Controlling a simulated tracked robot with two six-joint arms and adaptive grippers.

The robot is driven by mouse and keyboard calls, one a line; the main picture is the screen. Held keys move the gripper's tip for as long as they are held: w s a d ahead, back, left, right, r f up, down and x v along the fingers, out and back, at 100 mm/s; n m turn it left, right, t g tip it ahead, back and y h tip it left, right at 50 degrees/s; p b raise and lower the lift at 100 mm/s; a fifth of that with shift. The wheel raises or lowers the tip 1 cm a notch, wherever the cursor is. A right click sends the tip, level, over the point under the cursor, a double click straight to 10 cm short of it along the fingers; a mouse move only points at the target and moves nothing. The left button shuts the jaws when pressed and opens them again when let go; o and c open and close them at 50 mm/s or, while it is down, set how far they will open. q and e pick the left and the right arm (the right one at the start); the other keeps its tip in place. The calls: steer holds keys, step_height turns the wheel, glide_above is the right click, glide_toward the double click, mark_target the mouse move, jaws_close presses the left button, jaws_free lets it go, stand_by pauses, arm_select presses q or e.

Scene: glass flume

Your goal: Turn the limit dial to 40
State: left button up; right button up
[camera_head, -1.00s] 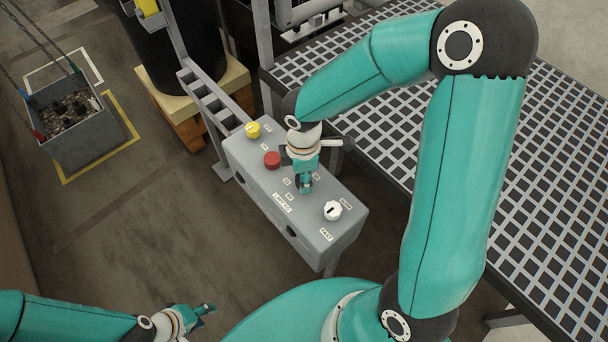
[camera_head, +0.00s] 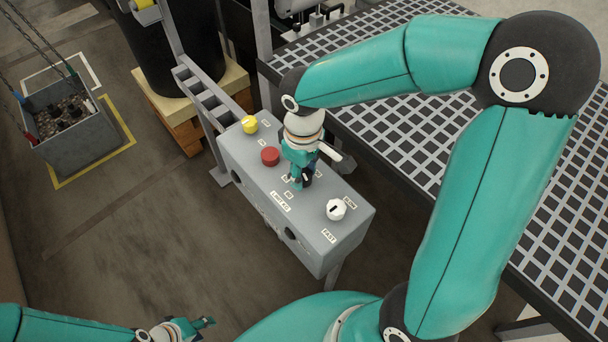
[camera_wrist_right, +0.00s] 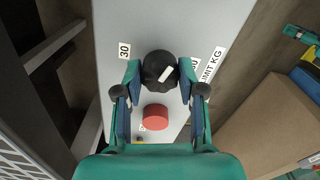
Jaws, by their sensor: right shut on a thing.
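The limit dial (camera_wrist_right: 158,62) is a black round knob with a white pointer mark, on top of the grey control box (camera_head: 232,163). In the right wrist view the mark lies on a diagonal, its upper end toward the right. A "30" label (camera_wrist_right: 124,50) is left of the dial. A label at its right is partly hidden by a finger and unreadable. The "LIMIT KG" label (camera_wrist_right: 210,64) is further right. My right gripper (camera_wrist_right: 159,72) is shut on the dial, a finger on either side. In the head view my right gripper (camera_head: 299,181) covers most of the dial. My left gripper (camera_head: 205,322) is low at left, away from the box.
The box also carries a red button (camera_head: 270,156), a yellow knob (camera_head: 250,124) and a white knob (camera_head: 336,209). A grating platform (camera_head: 400,140) stands behind at right. A hanging grey bin (camera_head: 80,145) is at left. The floor between bin and box is clear.

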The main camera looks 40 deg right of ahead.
mark_target(304, 174)
steer(key=shift+w+m+b, duration=0.1)
steer(key=shift+m+b, duration=0.35)
steer(key=shift+m, duration=0.55)
steer(key=shift+r, duration=0.1)
steer(key=o, duration=1.1)
step_height(304, 174, up, 12)
steer(key=shift+f, duration=0.1)
